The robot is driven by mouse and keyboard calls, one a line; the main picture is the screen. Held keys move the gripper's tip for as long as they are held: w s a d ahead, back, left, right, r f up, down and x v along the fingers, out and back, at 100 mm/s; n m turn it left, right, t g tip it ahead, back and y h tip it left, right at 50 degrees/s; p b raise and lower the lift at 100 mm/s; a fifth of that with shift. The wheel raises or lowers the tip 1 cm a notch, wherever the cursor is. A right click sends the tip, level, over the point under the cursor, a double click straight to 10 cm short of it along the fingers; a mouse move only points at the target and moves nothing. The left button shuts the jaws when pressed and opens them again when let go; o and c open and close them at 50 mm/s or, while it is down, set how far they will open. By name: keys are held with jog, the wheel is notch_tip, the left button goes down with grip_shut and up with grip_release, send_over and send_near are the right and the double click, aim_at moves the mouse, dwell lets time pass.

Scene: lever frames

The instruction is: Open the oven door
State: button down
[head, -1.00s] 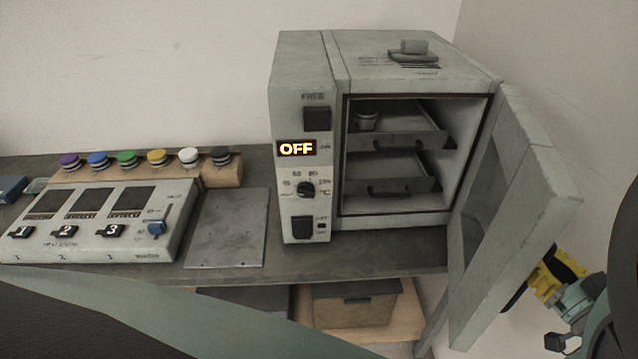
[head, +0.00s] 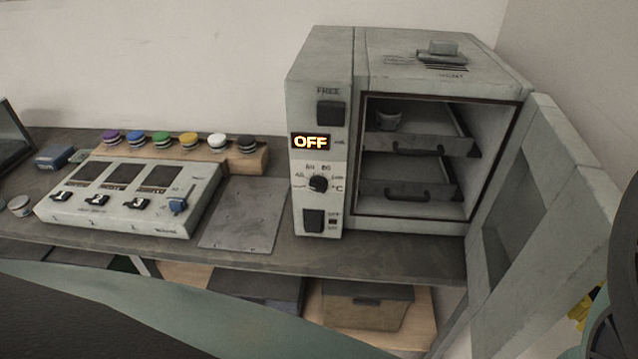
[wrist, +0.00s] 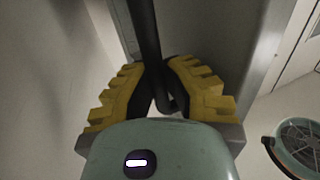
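The oven (head: 320,60) stands on the bench with its door (head: 535,200) swung wide open to the right. Its inside shows two trays (head: 415,190) with handles, and a small cup (head: 388,120) on the upper one. In the wrist view the dark door handle (wrist: 148,35) runs between the yellow fingers of my gripper (wrist: 160,72), which are closed in on it. In the head view only a bit of yellow finger shows behind the door's right edge; the handle is hidden there.
A grey panel with switches (head: 130,200), a row of coloured knobs (head: 188,142) and a flat metal plate (head: 243,215) lie left of the oven. A box (head: 365,305) sits on the shelf below. A wall stands close on the right.

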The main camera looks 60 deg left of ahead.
jog(key=c, duration=1.3)
grip_release()
jog(key=shift+s+d, duration=0.1)
jog(key=shift+d, duration=0.05)
jog(key=o, duration=0.3)
jog(key=shift+v, duration=3.65)
jog(key=shift+o, duration=0.5)
